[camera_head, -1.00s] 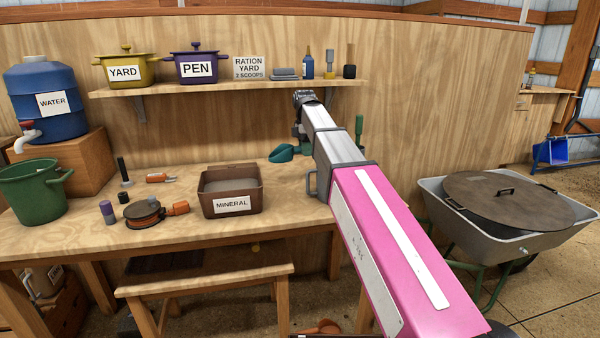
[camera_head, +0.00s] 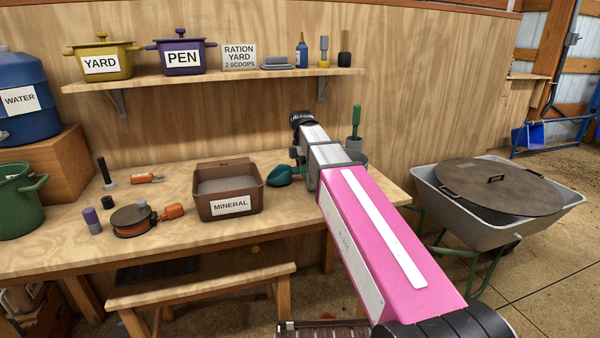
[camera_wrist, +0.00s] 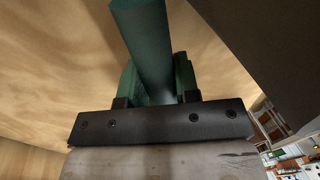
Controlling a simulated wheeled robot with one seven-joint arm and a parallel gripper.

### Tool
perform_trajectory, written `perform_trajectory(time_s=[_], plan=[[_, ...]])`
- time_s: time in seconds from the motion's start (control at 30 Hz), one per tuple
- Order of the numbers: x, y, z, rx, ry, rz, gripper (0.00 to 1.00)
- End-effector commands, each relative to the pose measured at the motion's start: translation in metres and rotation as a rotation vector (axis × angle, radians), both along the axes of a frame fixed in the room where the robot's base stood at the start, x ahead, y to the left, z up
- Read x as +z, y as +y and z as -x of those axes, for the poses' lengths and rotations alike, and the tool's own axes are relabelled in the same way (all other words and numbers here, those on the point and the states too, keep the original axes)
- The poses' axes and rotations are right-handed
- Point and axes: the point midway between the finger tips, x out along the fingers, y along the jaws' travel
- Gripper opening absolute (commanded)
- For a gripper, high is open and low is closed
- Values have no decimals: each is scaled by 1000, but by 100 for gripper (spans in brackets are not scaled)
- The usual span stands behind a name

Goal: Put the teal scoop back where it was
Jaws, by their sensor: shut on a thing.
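The teal scoop (camera_head: 279,176) shows in the head view just right of the brown MINERAL tub (camera_head: 207,207), low over the workbench. I cannot tell whether it touches the bench top. My arm hides its handle and my gripper in that view. In the wrist view the scoop's teal handle (camera_wrist: 142,30) runs between the two fingers of my gripper (camera_wrist: 156,82), which is shut on it. The tub holds greyish mineral (camera_head: 228,186).
The workbench (camera_head: 180,235) also holds a reel (camera_head: 134,220), an orange-handled tool (camera_head: 145,178), a green pot (camera_head: 20,195) and a green-handled brush (camera_head: 356,121). A shelf (camera_head: 215,77) with pots and bottles hangs above. A wheelbarrow (camera_head: 450,205) stands right.

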Motion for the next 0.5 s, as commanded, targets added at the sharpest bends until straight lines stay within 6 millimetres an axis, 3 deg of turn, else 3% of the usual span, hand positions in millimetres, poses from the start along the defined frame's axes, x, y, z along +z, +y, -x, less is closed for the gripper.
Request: perform_trajectory(time_s=[0.1,0.43,0.47,0.5], plan=[[-10,-5,2,1,1,0,0],[-12,-4,2,1,0,0,0],[-12,-4,2,1,0,1,36],[-12,-4,2,1,0,1,49]])
